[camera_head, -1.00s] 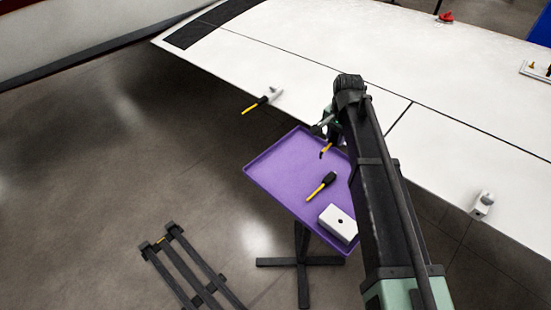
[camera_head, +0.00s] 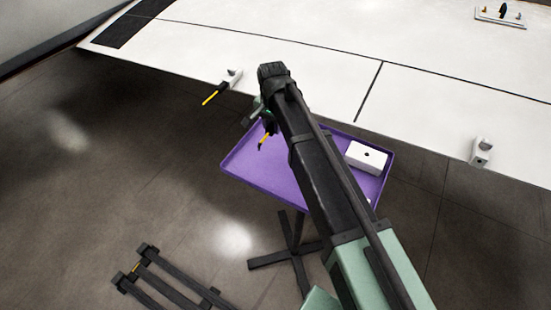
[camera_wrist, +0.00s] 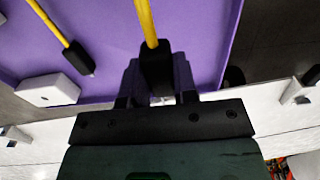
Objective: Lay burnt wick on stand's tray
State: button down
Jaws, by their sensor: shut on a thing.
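My gripper (camera_head: 266,122) is shut on the black handle of the burnt wick (camera_head: 263,141), a yellow stick with a dark tip in the head view. In the wrist view my gripper (camera_wrist: 157,80) holds its black end (camera_wrist: 156,62), and the yellow rod (camera_wrist: 146,22) runs out of the top edge. The wick is over the left part of the stand's purple tray (camera_head: 262,177); I cannot tell whether it touches. Another yellow wick with a black handle (camera_wrist: 78,58) lies on the tray, hidden behind my arm in the head view.
A white box (camera_head: 366,157) with a dark hole sits on the tray's right side. A white panel (camera_head: 330,60) lies behind the tray. A bracket (camera_head: 233,78) on its edge holds another yellow wick (camera_head: 211,97); an empty-looking bracket (camera_head: 481,151) is at right. A black rack (camera_head: 165,280) lies front left.

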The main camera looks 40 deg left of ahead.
aim_at(273, 148)
notch_tip(273, 148, down, 9)
jog(key=b, duration=0.6)
jog(key=shift+a, duration=0.1)
jog(key=shift+r, duration=0.35)
jog(key=shift+f, duration=0.25)
jog(key=c, duration=0.9)
grip_release()
jog(key=shift+r, duration=0.1)
notch_tip(273, 148, up, 13)
jog(key=p, duration=1.2)
jog(key=shift+f, duration=0.25)
jog(key=shift+f, duration=0.1)
